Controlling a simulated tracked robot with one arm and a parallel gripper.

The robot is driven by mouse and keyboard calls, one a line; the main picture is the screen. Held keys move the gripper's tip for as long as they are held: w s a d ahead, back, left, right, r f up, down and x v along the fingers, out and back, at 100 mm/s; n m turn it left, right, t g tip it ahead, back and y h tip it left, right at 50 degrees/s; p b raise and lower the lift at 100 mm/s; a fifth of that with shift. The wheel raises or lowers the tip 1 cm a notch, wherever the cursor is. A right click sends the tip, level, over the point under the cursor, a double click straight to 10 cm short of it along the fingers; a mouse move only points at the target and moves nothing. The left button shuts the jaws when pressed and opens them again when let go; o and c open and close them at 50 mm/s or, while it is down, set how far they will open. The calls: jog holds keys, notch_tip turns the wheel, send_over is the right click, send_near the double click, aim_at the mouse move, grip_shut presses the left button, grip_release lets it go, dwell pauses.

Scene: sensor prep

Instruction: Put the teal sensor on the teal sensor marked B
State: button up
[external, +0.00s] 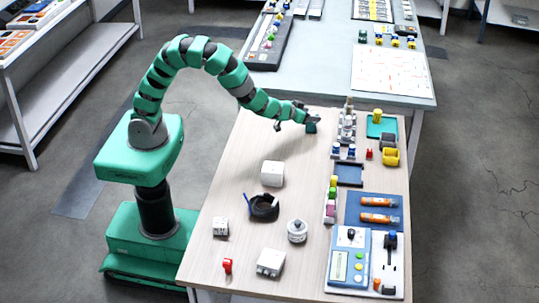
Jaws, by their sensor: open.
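My gripper (308,118) is at the far left part of the wooden table, just above its top, with its jaws open. A small dark teal block (311,127) shows right at the fingertips. I cannot tell if it is a teal sensor or part of my gripper, nor if they touch. No letter B can be read at this size, and no second teal sensor can be made out clearly. A teal tray (375,131) with a yellow cylinder (377,115) stands at the far right of the table.
A row of small devices (347,128) stands just right of my gripper. Yellow bins (389,157), a blue tray (349,174) and a blue panel (349,258) line the right side. White boxes (272,173) and a black bowl (264,208) stand nearer. The table's left middle is clear.

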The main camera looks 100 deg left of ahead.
jog(key=p+v, duration=0.3)
jog(key=v, duration=0.9)
jog(key=shift+d+r, duration=0.1)
jog(key=w+d+r+m+t+h, duration=0.1)
jog(key=w+d+r+t+h, duration=0.2)
jog(key=r, duration=0.5)
jog(key=w+d+r+m+h, duration=0.2)
jog(key=d+r, duration=0.4)
jog(key=r, duration=0.2)
jog(key=w+d+r+m+t+h, duration=0.1)
jog(key=w+d+r+t+h, duration=0.2)
jog(key=r, duration=0.5)
jog(key=s+d+r+m+h, duration=0.2)
jog(key=s+r, duration=0.1)
jog(key=r, duration=0.9)
jog(key=s+a+r+m+y, duration=0.1)
jog(key=s+a+r+m, duration=0.2)
jog(key=s+r, duration=1.2)
notch_tip(320, 180, up, 2)
jog(key=a, duration=0.2)
jog(key=shift+a, duration=0.4)
